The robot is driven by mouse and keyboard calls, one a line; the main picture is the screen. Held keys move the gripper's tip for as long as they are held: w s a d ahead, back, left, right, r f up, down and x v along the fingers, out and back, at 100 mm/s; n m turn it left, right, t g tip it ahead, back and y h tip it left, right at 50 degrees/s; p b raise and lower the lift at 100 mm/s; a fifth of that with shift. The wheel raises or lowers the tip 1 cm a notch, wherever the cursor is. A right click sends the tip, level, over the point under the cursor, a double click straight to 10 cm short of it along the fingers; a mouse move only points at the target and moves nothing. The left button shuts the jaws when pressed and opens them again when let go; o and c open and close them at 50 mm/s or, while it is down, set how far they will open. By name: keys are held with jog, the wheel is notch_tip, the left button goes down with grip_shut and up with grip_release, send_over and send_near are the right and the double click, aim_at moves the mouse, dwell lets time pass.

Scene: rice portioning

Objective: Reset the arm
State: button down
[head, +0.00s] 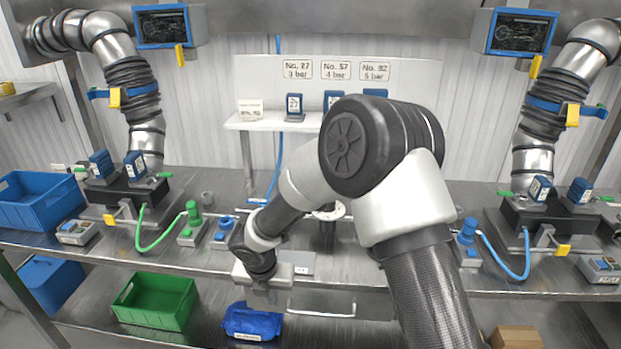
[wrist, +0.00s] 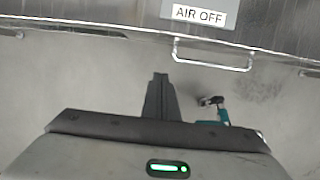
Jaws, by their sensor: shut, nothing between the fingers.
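My gripper (head: 262,290) hangs at the front edge of the steel bench (head: 345,262), left of centre in the head view, with my arm bent above it. In the wrist view its fingers (wrist: 160,80) are together, with nothing between them. They point toward the bench front, which carries an "AIR OFF" label (wrist: 198,14) and a metal handle (wrist: 213,62). My arm hides part of the bench middle and the back shelf in the head view.
A blue bin (head: 40,200) stands on the bench at left. Below are a green crate (head: 155,302) and a blue bag (head: 252,322). Hose stations (head: 125,195) and (head: 545,215) flank the bench. A small teal object (wrist: 215,115) lies beyond my fingers.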

jog(key=s+d+r+m+t+h+p, duration=0.1)
jog(key=s+d+r+m+p, duration=0.1)
jog(key=d+r+m, duration=0.9)
jog(key=s+d+r+m+h+p, duration=0.15)
jog(key=d+r+m, duration=0.55)
jog(key=r, duration=0.8)
jog(key=s+d+r+m+t+y+p, duration=0.1)
jog(key=s+d+r+m, duration=0.3)
jog(key=s+r+m, duration=0.2)
jog(key=s+d+r+m+y+p, duration=0.1)
jog(key=s+d+r+m, duration=0.4)
jog(key=s+m, duration=0.6)
jog(key=shift+s+d+r+t+y+p, duration=0.25)
jog(key=shift+r+t+y+p, duration=0.15)
jog(key=shift+p, duration=0.25)
